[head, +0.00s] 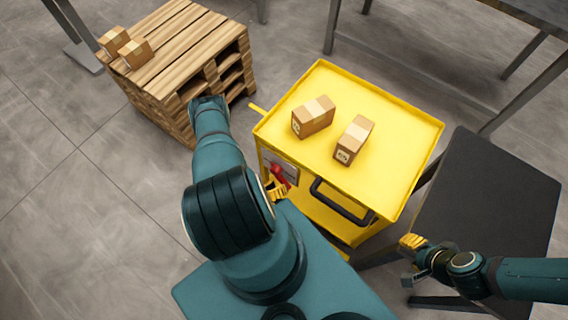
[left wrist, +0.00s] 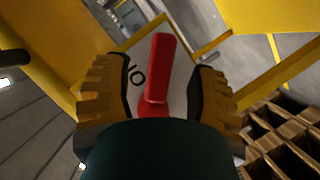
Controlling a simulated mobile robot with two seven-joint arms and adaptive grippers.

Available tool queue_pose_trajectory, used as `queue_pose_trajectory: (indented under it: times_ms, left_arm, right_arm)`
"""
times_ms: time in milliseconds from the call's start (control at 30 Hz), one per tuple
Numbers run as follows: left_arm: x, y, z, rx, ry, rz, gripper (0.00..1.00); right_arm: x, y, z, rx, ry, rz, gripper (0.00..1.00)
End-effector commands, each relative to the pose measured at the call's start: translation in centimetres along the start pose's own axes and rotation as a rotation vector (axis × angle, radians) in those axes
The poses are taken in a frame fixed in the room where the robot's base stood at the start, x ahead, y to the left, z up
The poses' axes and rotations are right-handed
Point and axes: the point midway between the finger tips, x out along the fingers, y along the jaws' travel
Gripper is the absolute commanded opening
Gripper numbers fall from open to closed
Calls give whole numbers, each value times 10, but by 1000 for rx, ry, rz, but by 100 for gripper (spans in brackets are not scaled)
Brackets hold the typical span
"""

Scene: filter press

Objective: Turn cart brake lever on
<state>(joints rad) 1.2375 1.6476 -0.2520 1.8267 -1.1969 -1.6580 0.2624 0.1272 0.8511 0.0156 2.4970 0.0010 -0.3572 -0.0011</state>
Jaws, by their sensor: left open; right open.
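The yellow cart (head: 390,110) stands in the middle of the head view. Its red brake lever (head: 280,175) is on the side facing me, in front of a pale plate (head: 291,168). In the left wrist view the red lever (left wrist: 161,65) points up the picture, and lettering that looks like an inverted "ON" shows on the plate (left wrist: 138,75) beside it. My left gripper (head: 274,189) is open at the lever. In the left wrist view its fingers (left wrist: 160,92) are on either side of the lever, with gaps visible. My right gripper (head: 410,260) is open and empty, right of the cart.
Two cardboard boxes (head: 313,117) (head: 354,139) lie on the cart top. A black handle (head: 342,203) sticks out of the cart's near side. A wooden pallet stack (head: 180,50) with small boxes stands left. A dark table (head: 490,200) is at right. Grey floor is free at left.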

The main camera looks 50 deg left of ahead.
Motion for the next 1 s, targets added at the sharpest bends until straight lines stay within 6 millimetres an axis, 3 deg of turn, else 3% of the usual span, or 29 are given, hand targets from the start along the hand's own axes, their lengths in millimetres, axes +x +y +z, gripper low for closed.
queue_pose_trajectory:
  times_ms: [200,400,600,1000]
  left_arm:
    - [-46,-1,0,-1,1,-3,57]
    - [-73,0,0,0,2,0,57]
    - [-82,0,0,0,1,1,57]
    - [-82,0,0,0,1,2,57]
  right_arm:
    - [0,0,0,0,0,0,47]
    - [0,0,0,0,0,0,47]
    - [0,0,0,0,0,0,47]
    - [0,0,0,0,0,0,47]
